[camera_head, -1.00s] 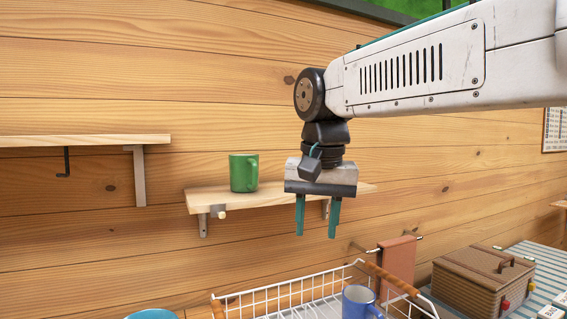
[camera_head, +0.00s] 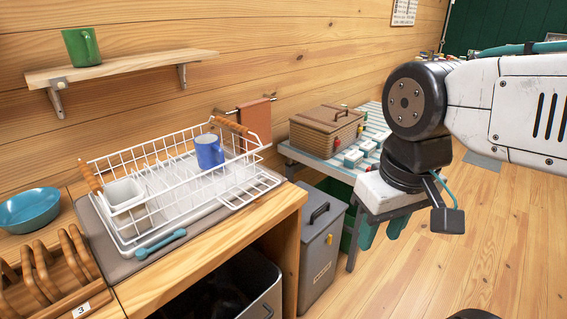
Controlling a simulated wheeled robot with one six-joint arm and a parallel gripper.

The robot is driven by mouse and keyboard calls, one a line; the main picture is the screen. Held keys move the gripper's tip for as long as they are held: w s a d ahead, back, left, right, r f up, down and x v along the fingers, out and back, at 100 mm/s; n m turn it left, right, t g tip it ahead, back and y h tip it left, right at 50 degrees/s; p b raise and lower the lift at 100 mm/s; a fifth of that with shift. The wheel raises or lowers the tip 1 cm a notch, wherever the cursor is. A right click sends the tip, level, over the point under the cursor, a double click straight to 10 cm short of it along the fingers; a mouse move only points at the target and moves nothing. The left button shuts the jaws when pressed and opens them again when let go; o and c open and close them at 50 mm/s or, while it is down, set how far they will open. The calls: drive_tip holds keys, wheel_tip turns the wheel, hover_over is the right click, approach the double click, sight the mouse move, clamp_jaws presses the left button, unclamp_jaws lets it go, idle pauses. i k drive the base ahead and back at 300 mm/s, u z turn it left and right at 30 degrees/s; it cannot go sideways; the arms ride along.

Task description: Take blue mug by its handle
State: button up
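The blue mug (camera_head: 209,151) stands in the right part of the white wire dish rack (camera_head: 120,157) on the counter. Its handle is on the right side, partly against the rack wires. My gripper (camera_head: 381,232) hangs fingers down, well to the right of the mug and nearer to me, in front of the side table. Its two teal fingers show apart at the tips with nothing seen between them. Part of the gripper is hidden behind its own wrist.
A green mug (camera_head: 81,47) stands on the wall shelf (camera_head: 130,64). A blue bowl (camera_head: 30,209), wooden rack (camera_head: 45,275) and teal utensil (camera_head: 160,244) are on the counter. A wicker basket (camera_head: 326,130) sits on the side table; a grey bin (camera_head: 322,245) stands below.

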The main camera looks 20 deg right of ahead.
sight(209, 154)
drive_tip(key=u, duration=1)
drive_tip(key=k, duration=0.1)
drive_tip(key=z, duration=1.9)
drive_tip(key=i, duration=0.75)
drive_tip(key=u, duration=0.65)
drive_tip(key=i, duration=0.5)
drive_tip(key=u, duration=0.6)
